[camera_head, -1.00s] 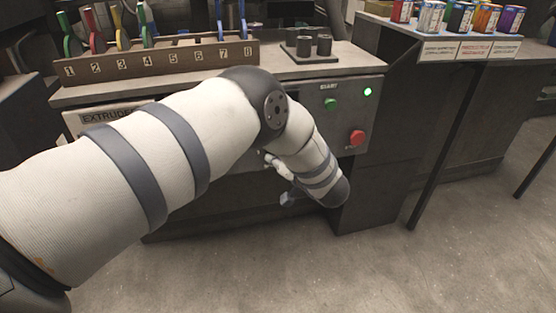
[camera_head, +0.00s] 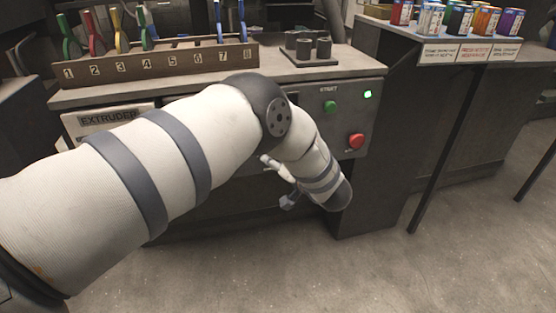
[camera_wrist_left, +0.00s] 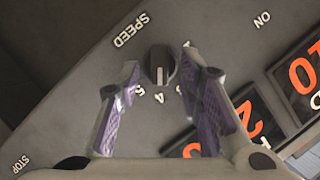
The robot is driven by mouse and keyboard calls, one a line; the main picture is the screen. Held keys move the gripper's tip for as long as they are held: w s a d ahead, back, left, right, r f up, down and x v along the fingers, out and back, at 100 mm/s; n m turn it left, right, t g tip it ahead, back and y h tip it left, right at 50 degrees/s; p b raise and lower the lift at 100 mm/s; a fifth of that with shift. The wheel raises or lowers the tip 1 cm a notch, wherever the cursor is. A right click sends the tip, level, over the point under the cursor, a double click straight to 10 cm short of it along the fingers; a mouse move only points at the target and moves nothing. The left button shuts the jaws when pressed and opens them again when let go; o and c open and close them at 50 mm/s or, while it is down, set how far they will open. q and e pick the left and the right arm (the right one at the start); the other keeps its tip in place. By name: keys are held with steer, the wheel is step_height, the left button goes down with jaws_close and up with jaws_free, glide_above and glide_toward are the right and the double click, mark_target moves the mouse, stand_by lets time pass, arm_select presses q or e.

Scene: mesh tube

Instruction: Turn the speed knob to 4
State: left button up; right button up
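The black speed knob (camera_wrist_left: 158,65) is on the dark panel in the left wrist view, beside the printed word SPEED (camera_wrist_left: 131,30). In the head view my left gripper (camera_head: 279,183) is low in front of the machine, partly behind my forearm, which hides the knob. My right gripper is not in view.
The machine front carries a green start button (camera_head: 330,106) and a red stop button (camera_head: 356,141). Orange digital displays (camera_wrist_left: 245,120) are right of the knob in the wrist view. A numbered rack (camera_head: 160,62) with coloured tools stands on top. Floor in front is clear.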

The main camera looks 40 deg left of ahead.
arm_select(q)
steer(key=v, duration=1.2)
